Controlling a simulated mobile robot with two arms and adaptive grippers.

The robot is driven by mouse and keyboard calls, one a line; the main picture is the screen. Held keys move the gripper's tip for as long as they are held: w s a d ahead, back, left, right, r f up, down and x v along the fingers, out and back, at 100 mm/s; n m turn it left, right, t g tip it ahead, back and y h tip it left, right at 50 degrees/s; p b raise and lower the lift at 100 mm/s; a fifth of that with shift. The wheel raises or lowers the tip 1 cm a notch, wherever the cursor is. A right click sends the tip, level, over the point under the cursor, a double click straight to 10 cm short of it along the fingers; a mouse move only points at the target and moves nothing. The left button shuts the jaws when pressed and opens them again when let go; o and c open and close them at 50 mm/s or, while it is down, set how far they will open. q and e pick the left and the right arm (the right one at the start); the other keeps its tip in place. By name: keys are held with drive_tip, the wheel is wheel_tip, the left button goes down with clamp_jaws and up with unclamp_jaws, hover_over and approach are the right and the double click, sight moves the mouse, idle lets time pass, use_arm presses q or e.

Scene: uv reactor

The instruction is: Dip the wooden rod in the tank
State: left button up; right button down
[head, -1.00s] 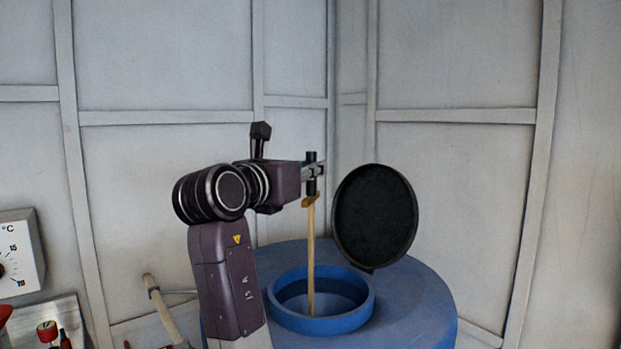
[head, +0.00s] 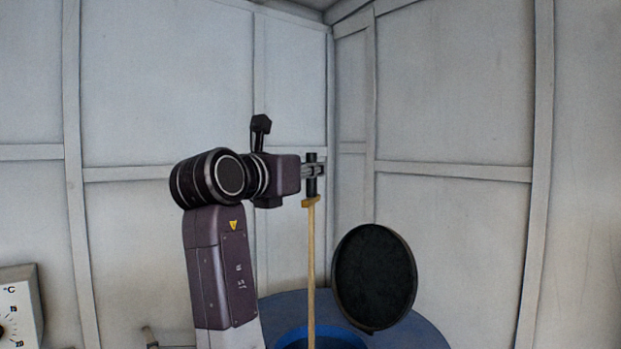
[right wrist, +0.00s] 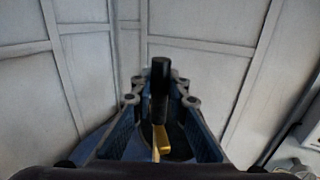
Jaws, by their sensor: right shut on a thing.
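The wooden rod (head: 311,265) hangs upright in the head view, with a black handle (head: 312,184) and a yellowish crosspiece at its top. My right gripper (head: 313,171) is shut on the black handle. The right wrist view also shows the handle (right wrist: 160,88) between the fingers of the gripper (right wrist: 159,100). The blue tank (head: 415,331) stands below, its round opening rim (head: 290,338) at the bottom edge of the picture. The rod's lower end is out of frame, so I cannot tell its depth in the tank. My left gripper is not in view.
The round black lid (head: 374,277) stands open beside the rod, to its right. A white temperature dial box (head: 20,308) is at the lower left. Panelled pale walls (head: 455,90) close off the back; the air above the lid is free.

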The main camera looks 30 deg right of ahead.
wheel_tip(320, 180, up, 10)
drive_tip(key=p, duration=0.6)
drive_tip(key=shift+f, duration=0.15)
